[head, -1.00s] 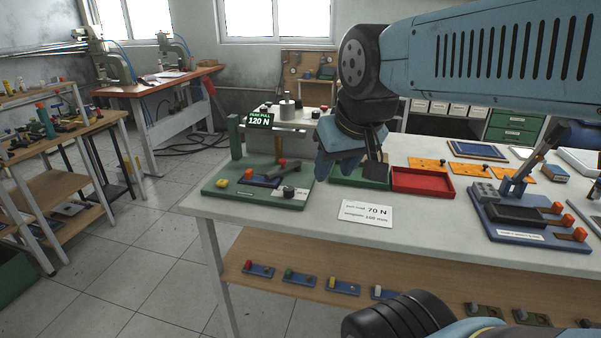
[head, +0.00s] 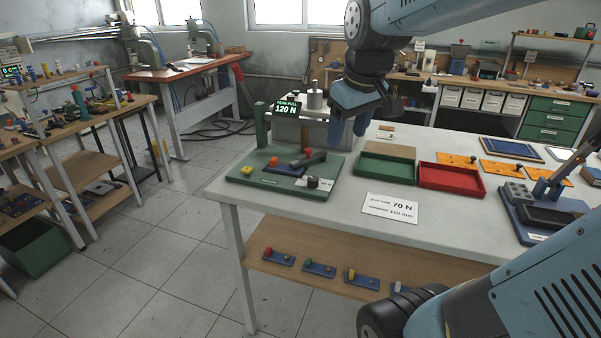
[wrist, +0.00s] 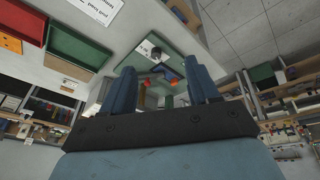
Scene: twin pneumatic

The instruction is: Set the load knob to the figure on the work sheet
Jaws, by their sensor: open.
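The green test fixture (head: 262,187) stands on the left end of the white table. Its dark load knob (head: 313,183) sits at the front right corner beside a small white scale label; the pointer setting is too small to read. The knob also seems to show in the wrist view (wrist: 155,52). A green display (head: 287,107) reads "PEAK PULL 120 N". The work sheet (head: 391,207) lies flat in front and shows 70 N. My gripper (head: 348,122) is open and empty, raised above and behind the fixture's right side. In the wrist view its blue fingers (wrist: 163,82) stand apart, the fixture beyond.
A green tray (head: 386,170) and a red tray (head: 450,178) stand right of the fixture. A yellow knob (head: 247,170), a red knob (head: 273,161) and a dark lever (head: 309,158) rise from the fixture. Table space around the sheet is clear.

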